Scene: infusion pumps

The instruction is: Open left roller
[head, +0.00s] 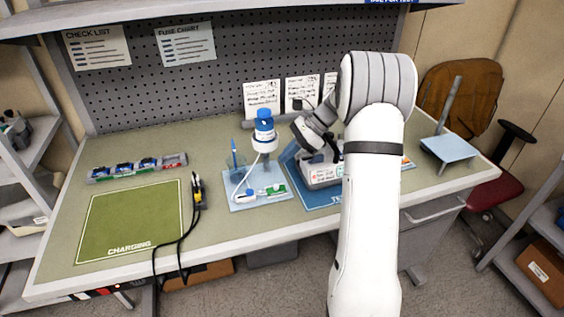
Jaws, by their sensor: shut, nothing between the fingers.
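A white infusion pump (323,178) with red marks sits on the blue mat (322,198), partly hidden behind my arm. To its left, a blue-and-white bottle (264,133) stands over a light blue tray (243,207), with a white tube curving down from it. A small white piece (246,196) and a green-and-white piece (273,190) lie on that tray. I cannot tell which part is the left roller. My gripper (331,157) is shut and empty, just above or behind the pump. Its fingertips are small and partly hidden, and contact cannot be told.
A green charging mat (130,222) lies at the left, with black cables (183,236) beside it. A strip of small coloured items (136,167) lies behind it. A light blue stand (449,148) is at the right.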

